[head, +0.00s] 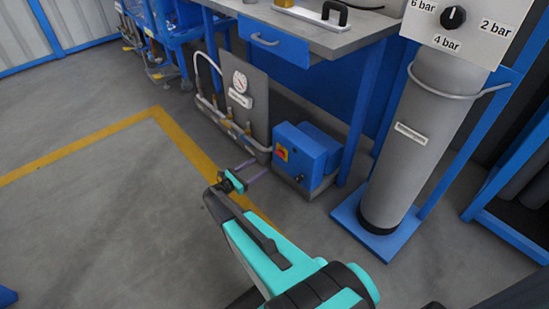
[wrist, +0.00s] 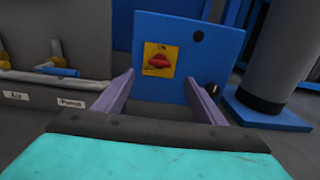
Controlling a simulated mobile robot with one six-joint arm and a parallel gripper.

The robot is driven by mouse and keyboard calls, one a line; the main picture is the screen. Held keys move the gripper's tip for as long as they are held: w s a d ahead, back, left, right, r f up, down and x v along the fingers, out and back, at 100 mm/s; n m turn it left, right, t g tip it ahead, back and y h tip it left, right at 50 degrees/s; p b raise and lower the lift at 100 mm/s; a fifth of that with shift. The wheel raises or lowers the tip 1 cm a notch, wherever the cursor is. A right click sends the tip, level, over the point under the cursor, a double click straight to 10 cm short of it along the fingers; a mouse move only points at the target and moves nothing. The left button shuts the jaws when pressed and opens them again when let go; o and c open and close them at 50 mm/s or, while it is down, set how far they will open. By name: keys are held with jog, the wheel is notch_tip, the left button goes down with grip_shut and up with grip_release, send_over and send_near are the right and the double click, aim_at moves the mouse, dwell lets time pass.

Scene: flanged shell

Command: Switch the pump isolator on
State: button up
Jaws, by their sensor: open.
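The pump isolator is a red rotary handle (wrist: 159,61) on a yellow square plate (wrist: 151,68), fixed to the front of a blue box (head: 300,155). In the wrist view the handle lies roughly horizontal. In the head view the yellow and red plate (head: 282,153) is small, on the box's left-facing side. My gripper (head: 256,172) is open in front of that face, with a gap between it and the plate. In the wrist view my gripper's two purple fingers (wrist: 160,80) stand to either side below the handle, empty and apart from it.
A panel with a gauge (head: 240,83), pipes and brass valves stands left of the box. Pipes with small labels (wrist: 72,102) show at left in the wrist view. A grey column (head: 420,140) stands right. A workbench (head: 300,32) is behind. Open floor lies left.

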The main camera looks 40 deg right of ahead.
aim_at(278, 154)
jog(key=d+b, duration=0.3)
jog(key=d, duration=0.8)
jog(key=shift+d, duration=0.35)
jog(key=c, duration=1.1)
